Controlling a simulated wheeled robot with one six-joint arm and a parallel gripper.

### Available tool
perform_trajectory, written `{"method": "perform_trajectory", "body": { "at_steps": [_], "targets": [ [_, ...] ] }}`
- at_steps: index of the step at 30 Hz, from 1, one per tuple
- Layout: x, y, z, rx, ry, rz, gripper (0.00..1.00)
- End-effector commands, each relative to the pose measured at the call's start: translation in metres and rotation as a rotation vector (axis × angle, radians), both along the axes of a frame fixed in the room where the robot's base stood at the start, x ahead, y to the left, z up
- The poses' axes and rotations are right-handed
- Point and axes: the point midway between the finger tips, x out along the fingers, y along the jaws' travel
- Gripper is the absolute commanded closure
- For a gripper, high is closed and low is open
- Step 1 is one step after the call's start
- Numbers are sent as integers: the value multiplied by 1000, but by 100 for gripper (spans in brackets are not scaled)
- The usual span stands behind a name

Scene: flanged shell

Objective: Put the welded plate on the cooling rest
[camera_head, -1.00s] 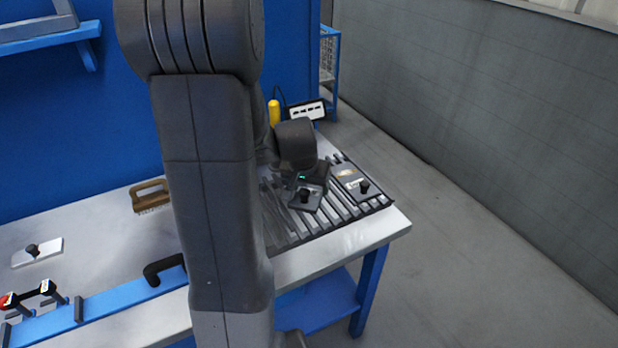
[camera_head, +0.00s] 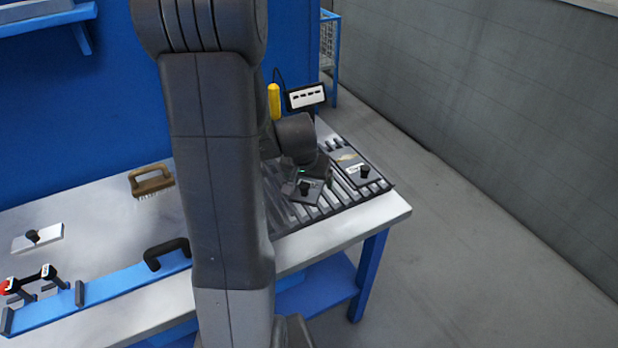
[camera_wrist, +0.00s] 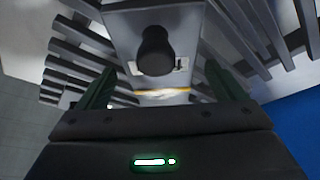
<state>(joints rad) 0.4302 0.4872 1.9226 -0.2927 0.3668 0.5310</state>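The welded plate (camera_head: 312,187) is a small grey plate with a black knob and a pale label. In the wrist view the plate (camera_wrist: 124,20) also shows a yellowish weld strip. The cooling rest (camera_head: 337,199) is a dark slatted rack on the right end of the bench. The plate is over its slats; I cannot tell whether it touches them.
Another knobbed plate (camera_head: 352,160) with a tan mark lies on the rack's right side. A yellow cylinder (camera_head: 273,101) and a small panel (camera_head: 306,97) stand behind. A brush (camera_head: 151,182), a white knobbed plate (camera_head: 50,237) and a blue fixture bar (camera_head: 110,293) are at left.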

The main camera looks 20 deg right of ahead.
Motion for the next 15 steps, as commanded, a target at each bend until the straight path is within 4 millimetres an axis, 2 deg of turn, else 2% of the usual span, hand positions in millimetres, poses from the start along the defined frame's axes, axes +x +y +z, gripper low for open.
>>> {"method": "perform_trajectory", "body": {
  "at_steps": [8,15],
  "targets": [
    [-2,2,12,-2,-2,1,10],
    [-14,12,50,-2,-5,-1,10]
  ]
}}
